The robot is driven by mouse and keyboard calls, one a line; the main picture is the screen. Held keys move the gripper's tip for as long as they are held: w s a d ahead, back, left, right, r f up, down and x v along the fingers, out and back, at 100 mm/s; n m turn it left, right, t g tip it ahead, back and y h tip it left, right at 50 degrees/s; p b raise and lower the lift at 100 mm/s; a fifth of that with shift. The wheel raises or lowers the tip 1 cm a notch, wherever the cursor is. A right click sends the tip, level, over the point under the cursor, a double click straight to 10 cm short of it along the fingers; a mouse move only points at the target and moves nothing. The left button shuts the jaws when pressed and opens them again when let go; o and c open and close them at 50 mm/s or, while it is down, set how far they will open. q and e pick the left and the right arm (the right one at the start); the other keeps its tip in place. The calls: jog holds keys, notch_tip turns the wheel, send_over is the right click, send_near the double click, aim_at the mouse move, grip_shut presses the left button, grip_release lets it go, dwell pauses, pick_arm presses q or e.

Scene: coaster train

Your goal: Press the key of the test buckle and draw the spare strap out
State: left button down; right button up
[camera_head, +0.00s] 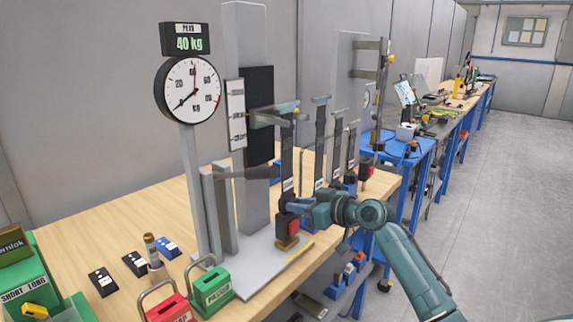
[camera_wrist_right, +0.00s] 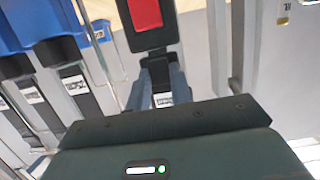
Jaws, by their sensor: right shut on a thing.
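The test buckle (camera_head: 288,241) stands low on the grey rig base, with its red key (camera_head: 293,228) facing out. In the right wrist view the red key (camera_wrist_right: 145,13) shows on the black buckle body (camera_wrist_right: 150,38). A dark strap with a white label, apparently the spare strap (camera_head: 287,160), runs from the upper clamp down to the buckle. My right gripper (camera_head: 294,206) is shut on the strap's lower end just above the buckle. Its fingers (camera_wrist_right: 163,80) close around it near the label. Whether the tongue is latched is hidden. My left gripper is not in view.
A dial gauge (camera_head: 188,89) with a 40 kg display (camera_head: 186,39) stands at left. Several straps hang behind the gripper, close to it. Bare wooden tabletop (camera_head: 110,225) lies at left.

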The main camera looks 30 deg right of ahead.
grip_shut()
jog(key=shift+r, duration=0.15)
jog(key=shift+r+p, duration=1.95)
jog(key=shift+r, duration=0.55)
jog(key=s+d+b, duration=0.2)
jog(key=s+d, duration=0.2)
jog(key=s, duration=0.7)
jog(key=shift+d, duration=0.3)
